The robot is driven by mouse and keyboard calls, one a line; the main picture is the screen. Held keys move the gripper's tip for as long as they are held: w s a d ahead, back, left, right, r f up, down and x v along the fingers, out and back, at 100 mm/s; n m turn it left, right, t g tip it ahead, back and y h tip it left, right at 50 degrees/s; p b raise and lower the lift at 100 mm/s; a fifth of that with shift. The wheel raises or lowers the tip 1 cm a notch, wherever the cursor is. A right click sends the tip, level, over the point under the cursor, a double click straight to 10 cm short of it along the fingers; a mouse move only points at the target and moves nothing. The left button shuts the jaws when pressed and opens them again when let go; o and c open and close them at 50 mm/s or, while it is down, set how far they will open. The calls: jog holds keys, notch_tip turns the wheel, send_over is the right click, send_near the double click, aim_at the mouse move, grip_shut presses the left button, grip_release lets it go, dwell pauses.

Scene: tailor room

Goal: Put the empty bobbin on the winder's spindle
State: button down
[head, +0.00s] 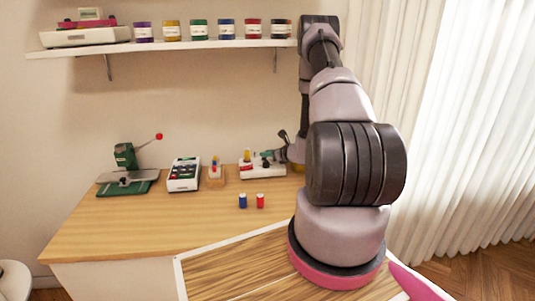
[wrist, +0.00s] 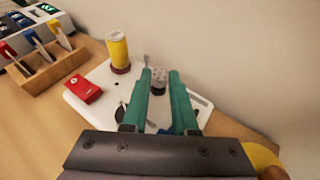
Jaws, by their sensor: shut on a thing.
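The bobbin winder (head: 262,171) has a white base and stands at the back right of the table. In the wrist view its base (wrist: 78,111) carries a red block (wrist: 83,89) and a yellow thread spool (wrist: 118,50). My gripper (wrist: 162,76) is over the winder, its green fingers shut on a small pale-grey bobbin (wrist: 158,83) with holes in its face. A thin grey post (wrist: 147,61) shows by the left fingertip; I cannot tell whether it is the spindle. The fingers hide part of the base, and I cannot tell whether the bobbin touches it.
A rack (head: 216,176) with coloured pieces, a white keypad device (head: 184,174) and a green machine (head: 126,170) stand to the left. Blue (head: 242,201) and red (head: 260,201) spools stand in front of the winder. A shelf (head: 200,46) hangs above. The table's front left is clear.

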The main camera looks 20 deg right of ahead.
jog(key=shift+f, duration=0.3)
jog(key=c, duration=1)
grip_release()
jog(key=v, duration=1.1)
